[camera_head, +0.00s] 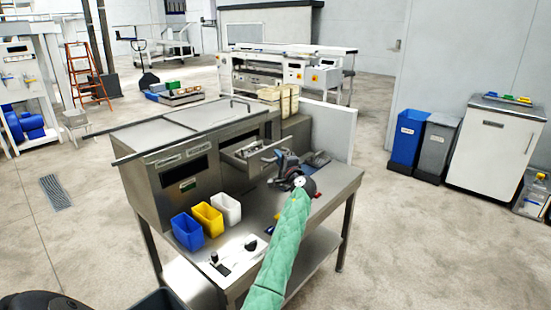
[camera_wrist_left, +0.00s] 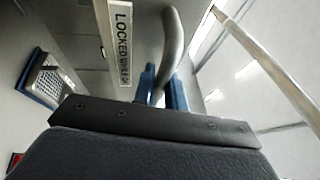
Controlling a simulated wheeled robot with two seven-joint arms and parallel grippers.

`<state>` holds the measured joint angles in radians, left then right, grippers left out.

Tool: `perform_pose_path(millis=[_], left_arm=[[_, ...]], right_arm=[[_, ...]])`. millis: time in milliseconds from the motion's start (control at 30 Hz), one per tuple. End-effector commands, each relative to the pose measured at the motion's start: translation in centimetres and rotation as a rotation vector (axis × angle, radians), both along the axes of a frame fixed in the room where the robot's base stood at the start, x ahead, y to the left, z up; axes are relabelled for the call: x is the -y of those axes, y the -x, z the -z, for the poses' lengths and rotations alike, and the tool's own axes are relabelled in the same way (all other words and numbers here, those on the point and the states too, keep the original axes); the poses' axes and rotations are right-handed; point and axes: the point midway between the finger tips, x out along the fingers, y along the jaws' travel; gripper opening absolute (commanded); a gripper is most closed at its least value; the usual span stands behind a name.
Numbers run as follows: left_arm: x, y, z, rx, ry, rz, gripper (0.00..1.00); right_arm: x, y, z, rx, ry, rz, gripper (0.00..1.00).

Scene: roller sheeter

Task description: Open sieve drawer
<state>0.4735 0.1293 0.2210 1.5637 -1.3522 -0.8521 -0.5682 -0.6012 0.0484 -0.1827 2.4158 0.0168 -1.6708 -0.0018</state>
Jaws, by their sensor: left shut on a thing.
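The sieve drawer (camera_head: 246,155) in the front of the steel machine stands part way out, with some of its inside showing from above. My left gripper (camera_head: 268,160), on the green-sleeved arm, is at the drawer's front. In the left wrist view, its blue fingers (camera_wrist_left: 163,90) are shut on a curved grey handle (camera_wrist_left: 171,40). A white label strip (camera_wrist_left: 121,45) with partly readable "LOCKED" lettering is beside the handle. My right gripper is not in view.
Blue, yellow and white bins (camera_head: 208,219) stand on the steel bench left of my arm. A control panel with knobs (camera_head: 238,256) is at the bench's near edge. A pale upright panel (camera_head: 332,128) bounds the bench's far right side. Floor is clear right of the bench.

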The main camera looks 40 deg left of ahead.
Motion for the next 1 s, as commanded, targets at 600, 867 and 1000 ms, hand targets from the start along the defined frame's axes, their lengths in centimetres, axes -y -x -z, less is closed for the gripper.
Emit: perform_pose_path(millis=[600,867,1000], left_arm=[[0.2,0.1,0.2,0.000,0.001,0.000,0.21],[3.0,1.5,1.0,0.000,0.001,0.002,0.21],[4.9,2.5,1.4,0.000,0.003,0.002,0.21]], right_arm=[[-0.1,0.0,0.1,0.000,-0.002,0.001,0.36],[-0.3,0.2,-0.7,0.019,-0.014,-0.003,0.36],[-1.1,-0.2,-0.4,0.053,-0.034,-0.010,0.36]])
